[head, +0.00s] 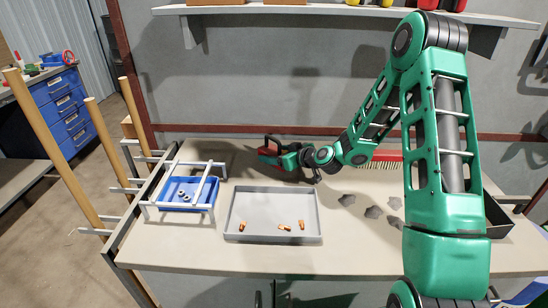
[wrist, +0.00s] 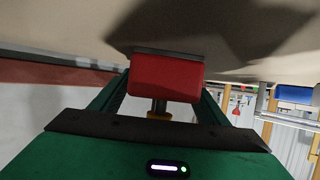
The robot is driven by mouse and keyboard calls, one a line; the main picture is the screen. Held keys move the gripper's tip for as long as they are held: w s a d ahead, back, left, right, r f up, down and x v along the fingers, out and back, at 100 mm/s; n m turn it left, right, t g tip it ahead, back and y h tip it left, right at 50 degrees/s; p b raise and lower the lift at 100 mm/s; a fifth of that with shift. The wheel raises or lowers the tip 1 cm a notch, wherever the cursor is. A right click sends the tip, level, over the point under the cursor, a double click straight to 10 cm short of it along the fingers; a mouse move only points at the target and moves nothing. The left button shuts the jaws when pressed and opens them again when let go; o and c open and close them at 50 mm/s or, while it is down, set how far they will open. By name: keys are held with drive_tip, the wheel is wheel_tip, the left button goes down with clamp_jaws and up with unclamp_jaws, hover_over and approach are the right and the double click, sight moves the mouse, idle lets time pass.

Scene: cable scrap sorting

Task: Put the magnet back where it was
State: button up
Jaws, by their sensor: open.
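The magnet, a red block with a dark flat plate (wrist: 167,78), sits between the two green fingers of my gripper (wrist: 160,100) in the wrist view. Its plate side is against or very close to the pale table surface; I cannot tell which. In the head view the red of the magnet (head: 267,157) shows at the back of the table, beside my gripper (head: 280,148). My gripper is open around it, low over the table. Its fingers partly hide the magnet in the head view.
A grey tray (head: 233,218) with several orange pieces stands in front. A blue bin (head: 205,190) under a white frame (head: 150,207) is at the left, with small dark pieces inside. Grey clumps (head: 373,212) lie at the right, near a dark tray (head: 500,228).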

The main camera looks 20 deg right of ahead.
drive_tip(key=v, duration=1.2)
drive_tip(key=shift+d+r, duration=0.1)
drive_tip(key=shift+r, duration=0.05)
drive_tip(key=shift+s+g, duration=0.3)
drive_tip(key=s+g, duration=0.1)
drive_tip(key=s, duration=0.2)
drive_tip(key=s+g, duration=0.2)
drive_tip(key=shift+s+d+n+h, duration=0.25)
drive_tip(key=shift+s+n+h, duration=0.05)
drive_tip(key=shift+s+h, duration=0.1)
drive_tip(key=s+d+r+m+g+h, duration=0.1)
drive_tip(key=s+d+r+m+g, duration=0.2)
drive_tip(key=s, duration=0.8)
drive_tip(key=s+d+r+m+g+h, duration=0.2)
drive_tip(key=s+d+r+m, duration=0.1)
drive_tip(key=s, duration=0.9)
drive_tip(key=s+d+r+m+g+h, duration=0.2)
drive_tip(key=s+d+m, duration=0.3)
drive_tip(key=s, duration=0.6)
drive_tip(key=shift+s+d+r+m+g, duration=0.25)
drive_tip(key=shift+d+r+m+g, duration=0.2)
drive_tip(key=shift+m+g, duration=0.3)
